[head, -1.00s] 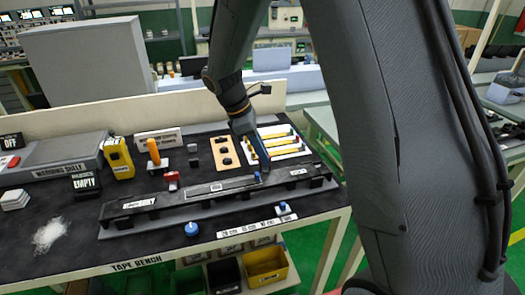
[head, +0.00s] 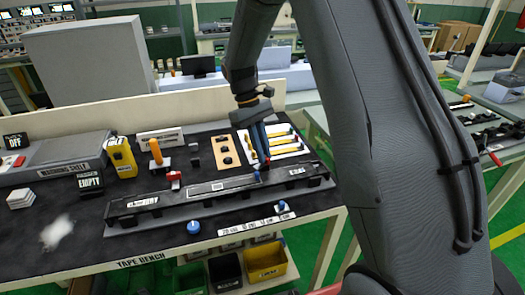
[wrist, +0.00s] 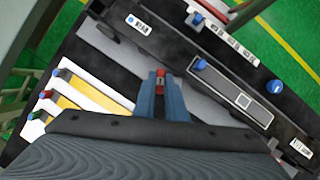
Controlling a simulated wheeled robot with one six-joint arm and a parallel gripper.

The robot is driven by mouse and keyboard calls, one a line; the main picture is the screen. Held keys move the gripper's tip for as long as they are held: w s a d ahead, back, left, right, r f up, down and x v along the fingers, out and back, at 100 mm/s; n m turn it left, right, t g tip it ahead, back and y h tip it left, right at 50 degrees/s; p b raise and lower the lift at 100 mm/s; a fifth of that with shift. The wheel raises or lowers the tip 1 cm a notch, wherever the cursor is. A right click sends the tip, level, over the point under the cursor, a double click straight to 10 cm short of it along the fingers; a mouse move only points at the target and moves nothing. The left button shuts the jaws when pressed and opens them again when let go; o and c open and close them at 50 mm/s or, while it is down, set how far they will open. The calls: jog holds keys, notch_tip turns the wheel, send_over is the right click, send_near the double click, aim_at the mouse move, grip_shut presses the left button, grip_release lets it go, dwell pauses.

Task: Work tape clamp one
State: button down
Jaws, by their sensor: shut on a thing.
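My gripper (head: 266,160) is shut on a small red clamp (wrist: 160,76) with a pale mark on its face; the wrist view shows it between the two blue fingertips. The clamp also shows as a red spot in the head view (head: 267,163). It is over or beside the right half of a long dark fixture bar (head: 160,203); whether it touches the bar cannot be told. A blue-ended piece (wrist: 200,64) sits on the bar close by, at the end of a dark strip (wrist: 232,92).
A white tray (wrist: 34,128) with yellow strips lies beside the gripper. A wooden board (head: 225,151) with black pieces, a yellow box (head: 121,157) and a red-topped piece (head: 174,178) stand behind the bar. A blue knob (head: 193,227) is in front.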

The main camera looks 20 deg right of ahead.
jog(key=shift+m, duration=0.6)
jog(key=c, duration=1.8)
grip_release()
jog(key=shift+w+r, duration=0.1)
jog(key=b+v, duration=0.2)
jog(key=v, duration=0.5)
jog(key=shift+w+r, duration=0.15)
jog(key=shift+r, duration=0.15)
jog(key=shift+d, duration=0.15)
